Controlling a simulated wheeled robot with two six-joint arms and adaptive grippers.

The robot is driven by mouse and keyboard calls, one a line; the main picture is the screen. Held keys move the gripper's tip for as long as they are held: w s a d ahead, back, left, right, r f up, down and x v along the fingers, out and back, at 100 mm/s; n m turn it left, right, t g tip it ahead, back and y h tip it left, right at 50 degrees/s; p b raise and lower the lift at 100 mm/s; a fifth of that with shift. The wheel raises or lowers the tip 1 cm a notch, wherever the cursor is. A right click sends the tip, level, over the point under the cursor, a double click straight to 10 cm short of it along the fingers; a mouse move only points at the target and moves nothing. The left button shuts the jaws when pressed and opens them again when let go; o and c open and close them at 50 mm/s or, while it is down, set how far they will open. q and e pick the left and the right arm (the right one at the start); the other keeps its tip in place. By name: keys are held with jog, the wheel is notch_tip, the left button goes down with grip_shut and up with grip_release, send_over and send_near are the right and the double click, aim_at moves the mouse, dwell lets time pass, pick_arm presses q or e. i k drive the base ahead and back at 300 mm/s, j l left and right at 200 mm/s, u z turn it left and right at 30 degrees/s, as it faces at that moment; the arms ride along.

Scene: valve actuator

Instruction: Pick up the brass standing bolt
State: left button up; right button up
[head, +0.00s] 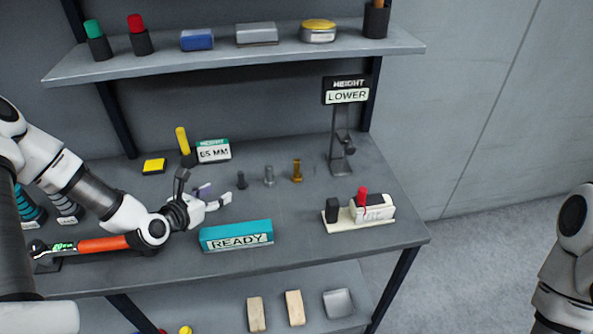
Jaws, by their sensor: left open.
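The brass standing bolt (297,171) stands upright on the grey bench, at the right end of a short row of bolts. A silver-grey bolt (269,176) and a dark bolt (242,181) stand to its left. My left gripper (204,191) is open, low over the bench and left of the dark bolt, with its fingers pointing right. It is apart from the brass bolt, and nothing shows between its fingers except a small purple thing (203,190) behind or between them; I cannot tell which. My right gripper is out of view; only part of the right arm shows at the right edge.
A teal READY block (237,236) lies in front of the bolts. A HEIGHT LOWER sign stand (338,155) is behind right, a white device with a red knob (372,207) at right. A 65 MM sign (213,151) stands behind. A shelf (230,56) hangs above.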

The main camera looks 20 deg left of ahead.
aim_at(296, 177)
jog(key=i+l+u, duration=0.3)
jog(key=i+l, duration=0.15)
jog(key=l, duration=0.2)
jog(key=i+l+u, duration=0.15)
jog(key=l, duration=0.25)
jog(key=i+l+u, duration=0.15)
jog(key=l, duration=0.25)
jog(key=i, duration=0.1)
